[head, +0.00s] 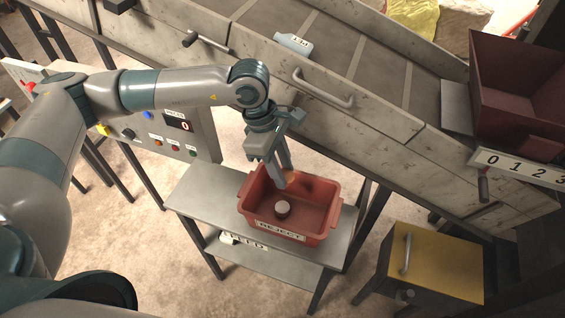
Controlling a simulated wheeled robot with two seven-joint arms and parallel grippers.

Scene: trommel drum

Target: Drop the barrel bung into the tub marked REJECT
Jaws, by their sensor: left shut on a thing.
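The red tub marked REJECT (330,225) stands on a grey metal bench in the middle of the head view. My left gripper (286,178) points down over the back left part of the tub. It is shut on a small orange-brown piece, seemingly the barrel bung (291,176), mostly hidden by the fingers. My right gripper is not in view.
The bench (200,205) has bare room left of the tub. A sloped conveyor with side handles (325,92) runs behind. A control panel (170,125) stands at left, a yellow-topped box (440,265) at lower right, and a dark red bin (515,100) at upper right.

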